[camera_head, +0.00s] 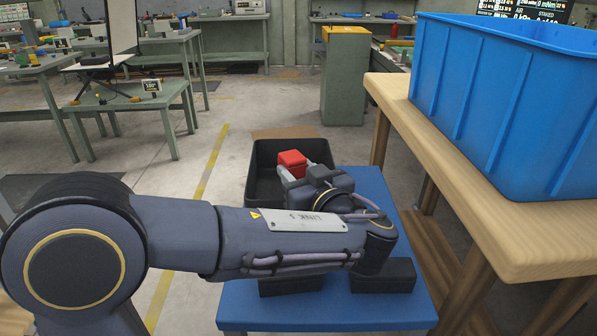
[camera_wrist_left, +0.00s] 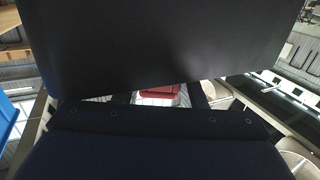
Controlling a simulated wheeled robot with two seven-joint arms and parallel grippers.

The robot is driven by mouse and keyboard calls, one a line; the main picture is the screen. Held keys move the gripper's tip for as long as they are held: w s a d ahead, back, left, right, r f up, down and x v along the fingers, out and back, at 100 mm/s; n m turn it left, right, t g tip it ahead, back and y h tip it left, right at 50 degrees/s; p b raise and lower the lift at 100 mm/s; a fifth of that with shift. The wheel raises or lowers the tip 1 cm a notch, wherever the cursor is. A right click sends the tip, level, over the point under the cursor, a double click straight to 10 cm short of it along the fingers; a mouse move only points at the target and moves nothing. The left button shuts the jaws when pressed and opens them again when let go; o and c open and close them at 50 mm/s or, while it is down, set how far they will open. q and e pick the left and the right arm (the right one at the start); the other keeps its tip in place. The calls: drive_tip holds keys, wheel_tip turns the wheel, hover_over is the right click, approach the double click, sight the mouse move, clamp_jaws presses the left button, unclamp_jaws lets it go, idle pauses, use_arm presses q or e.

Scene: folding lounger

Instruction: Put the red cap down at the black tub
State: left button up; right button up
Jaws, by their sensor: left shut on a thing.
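The red cap (camera_head: 292,161) is a small red block-shaped piece held between the fingers of my left gripper (camera_head: 294,172). In the head view it shows in front of the black tub's dark inside, at or over the tub; its exact height is unclear. The black tub (camera_head: 258,178) stands at the far end of the blue table, partly hidden by my left arm. In the left wrist view the red cap (camera_wrist_left: 158,92) shows as a small red patch, mostly hidden by dark parts. My right gripper is not in view.
The blue table (camera_head: 330,318) carries two dark blocks, one at centre (camera_head: 290,286) and one at right (camera_head: 383,276), under my arm. A large blue bin (camera_head: 505,105) stands on a wooden bench (camera_head: 440,165) at right. Floor is open at left.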

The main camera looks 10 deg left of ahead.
sight(299, 154)
use_arm(q)
drive_tip(key=o, duration=1.4)
drive_tip(key=shift+c, duration=0.2)
drive_tip(key=shift+r, duration=0.35)
wheel_tip(299, 154, up, 3)
drive_tip(key=shift+p, duration=0.5)
drive_tip(key=s+d+r+p, duration=0.1)
drive_tip(key=s+r, duration=0.3)
drive_tip(key=s, duration=0.2)
drive_tip(key=s+d+r, duration=0.2)
drive_tip(key=s+r, duration=0.3)
drive_tip(key=s, duration=0.2)
drive_tip(key=shift+s+d+r+p, duration=0.15)
drive_tip(key=shift+s+d+p, duration=0.15)
drive_tip(key=shift+p, duration=0.1)
